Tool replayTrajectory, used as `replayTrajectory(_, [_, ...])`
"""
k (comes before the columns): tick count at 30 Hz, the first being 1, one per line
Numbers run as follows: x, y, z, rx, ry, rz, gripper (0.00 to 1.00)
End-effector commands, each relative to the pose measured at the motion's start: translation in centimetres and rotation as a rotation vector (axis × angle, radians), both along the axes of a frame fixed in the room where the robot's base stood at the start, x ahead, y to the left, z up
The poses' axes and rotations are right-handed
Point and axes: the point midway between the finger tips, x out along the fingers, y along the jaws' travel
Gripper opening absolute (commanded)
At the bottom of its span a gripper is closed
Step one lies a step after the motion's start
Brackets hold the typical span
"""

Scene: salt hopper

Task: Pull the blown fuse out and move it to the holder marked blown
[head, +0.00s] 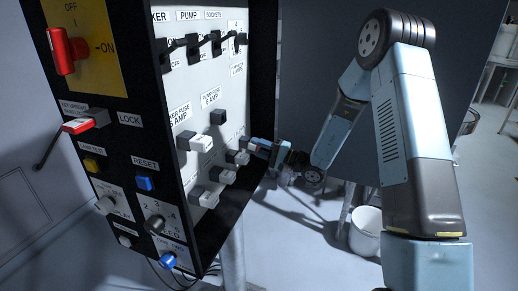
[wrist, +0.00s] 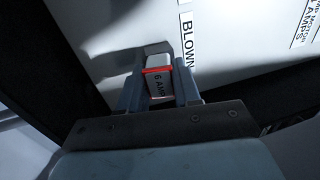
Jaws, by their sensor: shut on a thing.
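My gripper (wrist: 160,88) is shut on a pale fuse (wrist: 158,86) marked "6 AMP" with a red band. The fuse sits between the two fingers, close to the white panel face. The label "BLOWN" (wrist: 187,40) is on the panel just right of the fuse in the wrist view. Whether the fuse touches or sits in a holder there is hidden. In the head view my gripper (head: 256,148) is at the right edge of the panel, beside the right-hand blocks, and the fuse cannot be made out.
The panel carries several pale fuse blocks (head: 200,142) and a dark one (head: 218,118). Black switches (head: 193,45) run along its top. The black side face holds a red handle (head: 62,50) and a blue reset button (head: 145,182). A white bucket (head: 366,232) stands on the floor.

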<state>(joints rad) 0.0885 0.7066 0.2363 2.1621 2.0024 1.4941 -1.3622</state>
Motion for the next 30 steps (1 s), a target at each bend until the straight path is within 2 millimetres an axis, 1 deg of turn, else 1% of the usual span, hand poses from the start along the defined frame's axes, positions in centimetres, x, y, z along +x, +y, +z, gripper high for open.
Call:
replayTrajectory(1, [-0.01, 0.02, -0.04, -0.001, 0.001, 0.0, 0.15])
replayTrajectory(6, [-0.02, 0.03, -0.05, -0.001, 0.001, 0.0, 0.0])
replayTrajectory(17, [-0.02, 0.05, 0.01, -0.006, 0.002, 0.001, 0.0])
replayTrajectory(30, [0.02, 0.02, 0.93, -0.182, 0.065, 0.004, 0.0])
